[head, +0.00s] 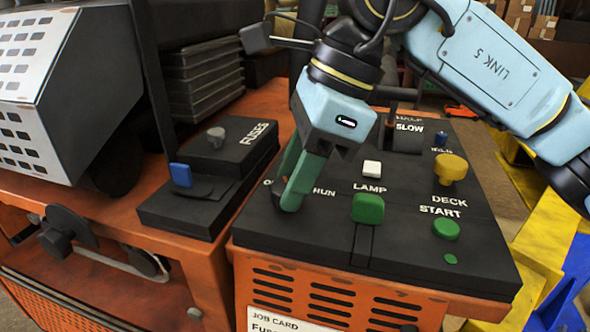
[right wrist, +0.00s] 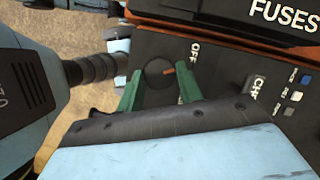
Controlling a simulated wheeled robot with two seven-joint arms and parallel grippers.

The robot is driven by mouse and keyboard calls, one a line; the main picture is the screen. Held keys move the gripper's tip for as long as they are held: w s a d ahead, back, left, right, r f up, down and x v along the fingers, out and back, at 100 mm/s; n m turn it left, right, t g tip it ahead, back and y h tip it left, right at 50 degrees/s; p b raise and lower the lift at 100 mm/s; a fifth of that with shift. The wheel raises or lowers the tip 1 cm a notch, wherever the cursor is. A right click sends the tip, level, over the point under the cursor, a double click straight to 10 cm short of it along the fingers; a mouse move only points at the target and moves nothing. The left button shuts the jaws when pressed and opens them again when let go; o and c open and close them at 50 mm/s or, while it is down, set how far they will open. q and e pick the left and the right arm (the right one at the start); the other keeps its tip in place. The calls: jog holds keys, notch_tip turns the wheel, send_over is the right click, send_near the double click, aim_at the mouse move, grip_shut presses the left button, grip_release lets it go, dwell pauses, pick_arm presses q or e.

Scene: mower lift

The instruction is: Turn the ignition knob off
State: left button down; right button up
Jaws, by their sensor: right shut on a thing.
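The ignition knob (right wrist: 155,75) is a round dark knob with an orange mark, on the black control panel (head: 330,240). The word OFF is printed beside it, to the upper right in the right wrist view. The orange mark is on the knob's right side there; I cannot tell exactly which label it points to. My right gripper (head: 292,190) reaches down to the panel's left edge, its green fingers on either side of the knob (right wrist: 160,90), shut on it. In the head view the fingers hide most of the knob. My left gripper is not in view.
The panel also holds a white lamp switch (head: 372,168), a green switch (head: 368,208), a yellow deck knob (head: 451,168) and a green start button (head: 446,229). A black fuse box (head: 225,150) with a blue lever (head: 181,175) stands to the left, across a gap.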

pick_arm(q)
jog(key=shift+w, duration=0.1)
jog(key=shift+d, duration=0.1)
pick_arm(e)
jog(key=o, duration=1)
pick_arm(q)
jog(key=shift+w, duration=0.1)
pick_arm(e)
jog(key=shift+r, duration=0.1)
jog(key=shift+d+r, duration=0.1)
jog(key=shift+r, duration=0.2)
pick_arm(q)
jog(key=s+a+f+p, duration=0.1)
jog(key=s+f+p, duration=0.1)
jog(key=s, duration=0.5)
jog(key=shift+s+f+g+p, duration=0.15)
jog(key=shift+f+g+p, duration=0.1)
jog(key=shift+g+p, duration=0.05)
pick_arm(e)
jog(key=v, duration=1.2)
jog(key=shift+d+r, duration=0.1)
jog(key=shift+r, duration=0.25)
